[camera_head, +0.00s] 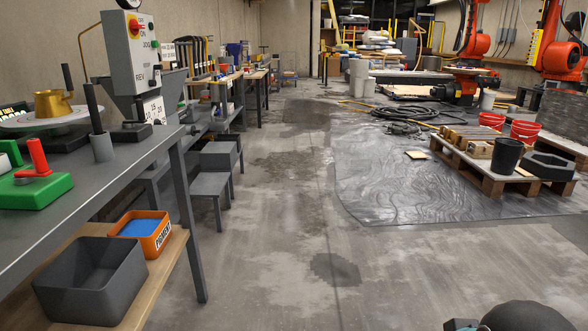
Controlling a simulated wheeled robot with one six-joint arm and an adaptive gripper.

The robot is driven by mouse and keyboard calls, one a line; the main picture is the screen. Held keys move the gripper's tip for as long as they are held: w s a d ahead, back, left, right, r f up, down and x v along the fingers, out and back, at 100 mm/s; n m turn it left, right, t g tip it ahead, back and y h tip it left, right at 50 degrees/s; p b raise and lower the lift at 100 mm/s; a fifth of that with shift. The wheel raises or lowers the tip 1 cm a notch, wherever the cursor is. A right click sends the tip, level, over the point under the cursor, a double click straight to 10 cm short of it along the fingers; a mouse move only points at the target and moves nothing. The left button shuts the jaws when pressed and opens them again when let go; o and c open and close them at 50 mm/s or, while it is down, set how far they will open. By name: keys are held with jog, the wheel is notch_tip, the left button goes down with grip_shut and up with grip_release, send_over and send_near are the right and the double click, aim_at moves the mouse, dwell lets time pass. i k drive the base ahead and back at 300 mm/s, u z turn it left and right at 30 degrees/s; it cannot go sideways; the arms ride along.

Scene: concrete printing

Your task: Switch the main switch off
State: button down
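A grey control box (133,52) stands above the workbench at the left. It carries a red rotary switch (134,26) on a yellow plate near its top, with ON lettering beside it. The knob is too small to read its setting for certain. JOG and REV labels and smaller controls show lower on the box. My gripper is not in view. A dark rounded part with a teal piece at the bottom right edge looks like part of my own arm.
The grey workbench (75,190) holds a green base with a red handle (38,165) and a brass pot (52,104). A grey bin (92,280) and an orange box (140,232) sit on its lower shelf. The central concrete floor is clear. A loaded pallet (500,178) stands right.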

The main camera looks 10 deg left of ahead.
aim_at(138, 27)
jog(key=u, duration=0.4)
jog(key=i, duration=1.85)
jog(key=u, duration=0.8)
jog(key=i, duration=1.3)
jog(key=u, duration=0.35)
